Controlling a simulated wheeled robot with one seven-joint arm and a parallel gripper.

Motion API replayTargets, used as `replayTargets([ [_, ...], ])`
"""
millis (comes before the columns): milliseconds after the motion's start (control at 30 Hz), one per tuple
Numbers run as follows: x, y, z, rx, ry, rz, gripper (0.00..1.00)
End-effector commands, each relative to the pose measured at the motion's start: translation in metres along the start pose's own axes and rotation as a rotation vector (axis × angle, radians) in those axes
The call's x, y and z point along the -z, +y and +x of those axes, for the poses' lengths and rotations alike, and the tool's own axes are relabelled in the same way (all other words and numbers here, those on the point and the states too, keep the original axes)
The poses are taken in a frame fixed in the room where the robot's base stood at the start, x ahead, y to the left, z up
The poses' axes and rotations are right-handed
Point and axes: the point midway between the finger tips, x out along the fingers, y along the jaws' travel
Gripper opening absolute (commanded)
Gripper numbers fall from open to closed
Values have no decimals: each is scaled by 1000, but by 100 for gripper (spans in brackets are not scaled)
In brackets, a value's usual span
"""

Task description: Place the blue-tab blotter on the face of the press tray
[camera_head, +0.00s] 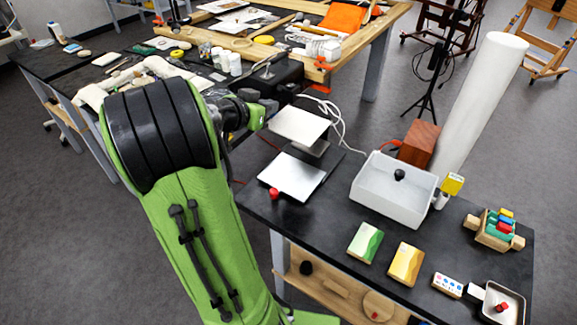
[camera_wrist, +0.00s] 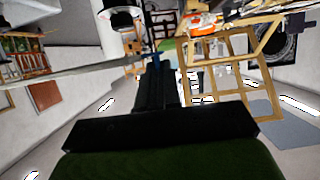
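A white square sheet, which I take as the blue-tab blotter (camera_head: 298,124), is level beside my gripper (camera_head: 258,114) in the head view. In the wrist view my gripper (camera_wrist: 157,80) looks shut on a small blue tab (camera_wrist: 155,59), and a thin pale strip, the sheet nearly edge-on, runs left from it. In the head view the arm's end hides the tab. The press tray (camera_head: 291,177) is a pale square with a red knob (camera_head: 274,194) at its front corner. It lies below and apart from the sheet, near the table's left end.
A grey block (camera_head: 315,149) stands below the sheet, behind the tray. A white bin with a black knob (camera_head: 395,187) stands right of the tray. Green (camera_head: 365,242) and yellow (camera_head: 406,264) cards lie in front. A tall white roll (camera_head: 480,100) stands behind.

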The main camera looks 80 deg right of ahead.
Motion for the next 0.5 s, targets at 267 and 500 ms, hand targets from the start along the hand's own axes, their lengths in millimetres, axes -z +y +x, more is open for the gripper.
replayTargets([
  [267,-75,1,32,-5,-7,-11,0],
  [500,-124,1,52,-2,-5,-7,0],
])
